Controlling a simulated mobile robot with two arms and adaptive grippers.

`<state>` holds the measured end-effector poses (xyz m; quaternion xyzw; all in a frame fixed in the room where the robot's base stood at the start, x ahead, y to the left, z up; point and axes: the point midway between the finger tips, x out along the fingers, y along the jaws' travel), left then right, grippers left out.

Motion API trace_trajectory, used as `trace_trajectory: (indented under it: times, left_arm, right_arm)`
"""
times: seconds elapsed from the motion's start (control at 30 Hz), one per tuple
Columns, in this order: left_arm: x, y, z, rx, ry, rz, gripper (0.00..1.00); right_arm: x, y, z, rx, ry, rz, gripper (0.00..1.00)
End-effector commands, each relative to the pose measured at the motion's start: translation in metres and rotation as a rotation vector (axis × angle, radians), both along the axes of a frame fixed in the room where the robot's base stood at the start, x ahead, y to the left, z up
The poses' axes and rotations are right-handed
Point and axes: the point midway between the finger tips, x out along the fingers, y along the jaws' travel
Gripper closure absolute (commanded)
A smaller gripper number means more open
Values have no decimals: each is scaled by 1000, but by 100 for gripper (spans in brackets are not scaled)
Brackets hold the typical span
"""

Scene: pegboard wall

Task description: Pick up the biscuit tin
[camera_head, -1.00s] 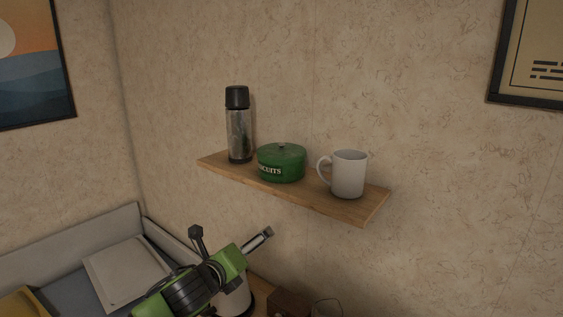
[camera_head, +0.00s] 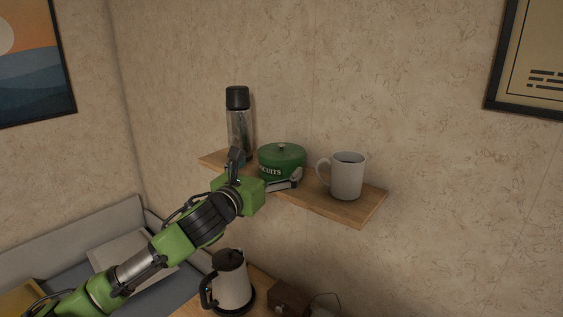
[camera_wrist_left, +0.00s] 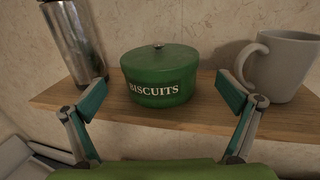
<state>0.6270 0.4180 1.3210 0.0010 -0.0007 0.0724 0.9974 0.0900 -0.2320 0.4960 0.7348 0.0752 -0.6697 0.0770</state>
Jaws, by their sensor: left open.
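The biscuit tin (camera_head: 281,157) is a round green tin with a lid and small knob, lettered "BISCUITS". It stands upright on the wooden wall shelf (camera_head: 350,208), between a flask and a mug. My left gripper (camera_head: 267,170) is at the shelf's front edge, just before the tin. In the left wrist view the tin (camera_wrist_left: 160,76) is centred ahead, and the open fingers (camera_wrist_left: 164,95) are spread to either side of it with nothing between them. The tin's lower left front is partly hidden by the gripper in the head view. My right gripper is not in view.
A steel flask with black cap (camera_head: 238,118) stands left of the tin, and a white mug (camera_head: 347,176) stands to its right, handle toward the tin. Below the shelf are a kettle (camera_head: 232,287) and a small brown box (camera_head: 289,300). The wall is close behind.

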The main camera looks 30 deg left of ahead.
Motion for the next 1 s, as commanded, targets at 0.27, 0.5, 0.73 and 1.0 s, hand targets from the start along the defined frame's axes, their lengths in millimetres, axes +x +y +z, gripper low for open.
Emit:
trace_trajectory:
  times: [0.27, 0.5, 0.73, 1.0]
  left_arm:
    - [24, 4, 0, -2, 1, 1, 0]
    - [43, 7, 0, -9, 2, 2, 0]
    - [69, 11, -4, -5, 1, 1, 0]
    - [75, 11, -7, -2, 2, 0, 0]
  right_arm:
    - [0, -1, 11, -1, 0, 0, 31]
    - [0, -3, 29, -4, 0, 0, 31]
    - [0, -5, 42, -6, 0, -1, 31]
    - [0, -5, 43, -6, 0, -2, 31]
